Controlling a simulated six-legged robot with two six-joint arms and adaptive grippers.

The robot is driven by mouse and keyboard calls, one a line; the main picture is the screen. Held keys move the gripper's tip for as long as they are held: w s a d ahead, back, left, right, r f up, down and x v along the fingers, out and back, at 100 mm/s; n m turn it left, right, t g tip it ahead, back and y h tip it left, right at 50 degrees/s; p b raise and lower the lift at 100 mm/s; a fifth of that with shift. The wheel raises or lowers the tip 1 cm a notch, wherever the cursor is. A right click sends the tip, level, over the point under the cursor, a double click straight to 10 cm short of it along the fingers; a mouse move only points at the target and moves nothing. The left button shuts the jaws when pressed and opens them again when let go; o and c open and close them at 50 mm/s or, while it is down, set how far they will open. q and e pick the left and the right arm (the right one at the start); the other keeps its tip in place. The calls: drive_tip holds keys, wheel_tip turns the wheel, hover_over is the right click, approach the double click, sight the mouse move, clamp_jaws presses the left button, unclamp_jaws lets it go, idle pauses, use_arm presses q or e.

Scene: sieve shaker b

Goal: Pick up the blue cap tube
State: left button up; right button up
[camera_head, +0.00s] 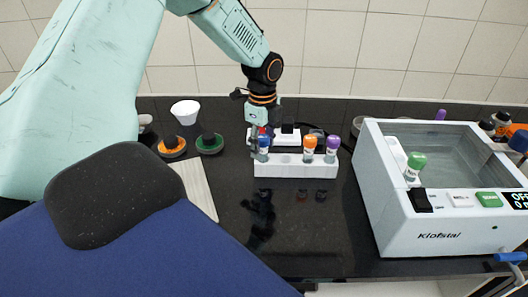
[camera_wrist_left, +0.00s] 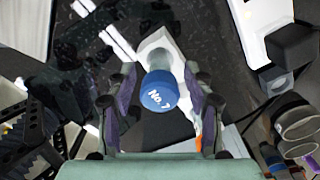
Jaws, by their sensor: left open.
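The blue cap tube (camera_head: 263,147) stands upright at the left end of a white rack (camera_head: 290,171). In the left wrist view its blue cap (camera_wrist_left: 158,91), marked "No.1", shows from above. My left gripper (camera_head: 261,138) points down at this tube from above and behind. In the left wrist view its two fingers are apart, one on each side of the cap, with visible gaps. An orange cap tube (camera_head: 310,146) and a purple cap tube (camera_head: 332,148) stand in the same rack, to the right. My right gripper is not in view.
A white machine (camera_head: 432,226) with a clear lid and a green cap tube (camera_head: 415,165) stands at the right. The black counter (camera_head: 290,230) before the rack is clear.

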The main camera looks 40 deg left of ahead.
use_arm(q)
drive_tip(key=shift+s+d+f, duration=0.1)
drive_tip(key=shift+f, duration=0.35)
drive_tip(key=shift+s+d+f, duration=0.1)
drive_tip(key=shift+f, duration=0.3)
drive_tip(key=shift+w+f, duration=0.1)
drive_tip(key=shift+w, duration=0.05)
drive_tip(key=shift+a+f, duration=0.1)
drive_tip(key=shift+a, duration=0.05)
drive_tip(key=shift+c, duration=1.3)
drive_tip(key=c, duration=0.6)
clamp_jaws()
